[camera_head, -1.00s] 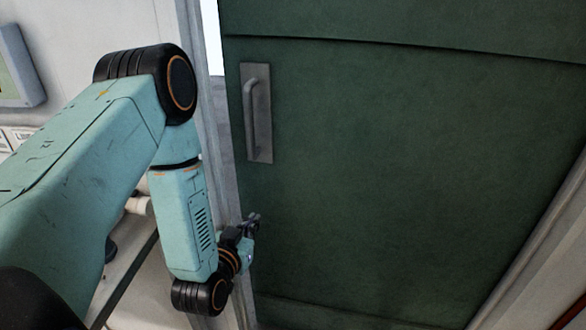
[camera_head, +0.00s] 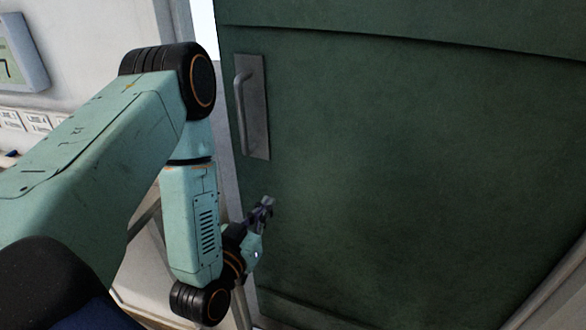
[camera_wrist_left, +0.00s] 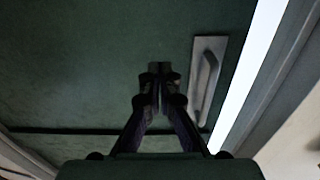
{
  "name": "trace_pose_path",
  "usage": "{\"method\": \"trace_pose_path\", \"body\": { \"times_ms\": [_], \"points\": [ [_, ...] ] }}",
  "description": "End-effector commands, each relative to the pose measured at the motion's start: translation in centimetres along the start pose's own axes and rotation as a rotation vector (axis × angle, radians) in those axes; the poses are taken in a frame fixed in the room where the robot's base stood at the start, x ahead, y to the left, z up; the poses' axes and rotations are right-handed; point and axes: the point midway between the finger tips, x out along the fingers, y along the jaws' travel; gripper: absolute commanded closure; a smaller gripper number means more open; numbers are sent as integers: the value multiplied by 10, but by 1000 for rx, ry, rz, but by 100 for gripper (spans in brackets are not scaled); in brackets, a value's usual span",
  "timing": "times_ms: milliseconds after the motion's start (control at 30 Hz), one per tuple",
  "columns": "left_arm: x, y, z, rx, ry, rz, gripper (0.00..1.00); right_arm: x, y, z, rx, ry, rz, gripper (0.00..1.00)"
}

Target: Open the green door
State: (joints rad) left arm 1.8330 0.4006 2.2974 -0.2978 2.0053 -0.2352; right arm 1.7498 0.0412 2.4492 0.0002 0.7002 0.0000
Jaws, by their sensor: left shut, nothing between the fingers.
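The green door (camera_head: 400,170) fills most of the head view. It stands ajar, with a bright gap along its left edge. Its grey pull handle (camera_head: 244,105) sits on a plate near that edge; it also shows in the left wrist view (camera_wrist_left: 206,77). My left gripper (camera_head: 267,202) is shut and empty in front of the door, below the handle and apart from it. In the left wrist view its closed fingers (camera_wrist_left: 159,68) point at the door's face beside the handle. I cannot tell whether they touch the door. My right gripper is out of view.
A pale wall with a screen panel (camera_head: 22,60) and a row of sockets (camera_head: 25,120) stands at the left. The grey door frame (camera_wrist_left: 265,75) runs beyond the bright gap in the left wrist view. The door face is otherwise clear.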

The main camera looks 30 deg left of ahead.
Motion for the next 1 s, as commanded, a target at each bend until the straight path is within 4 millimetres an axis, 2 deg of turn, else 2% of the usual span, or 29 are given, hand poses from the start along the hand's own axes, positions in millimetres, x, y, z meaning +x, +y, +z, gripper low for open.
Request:
{"method": "trace_pose_path", "body": {
  "times_ms": [167, 433, 800, 1000],
  "points": [
    [4, -3, -3, 3, 5, -2, 100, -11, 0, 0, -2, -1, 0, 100],
    [24, -4, -5, 1, 5, -1, 100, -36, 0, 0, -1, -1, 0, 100],
    [97, -3, -2, 1, 9, -5, 100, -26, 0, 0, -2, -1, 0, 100],
    [127, -2, -2, -1, 8, -5, 100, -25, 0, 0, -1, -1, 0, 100]
  ]
}}
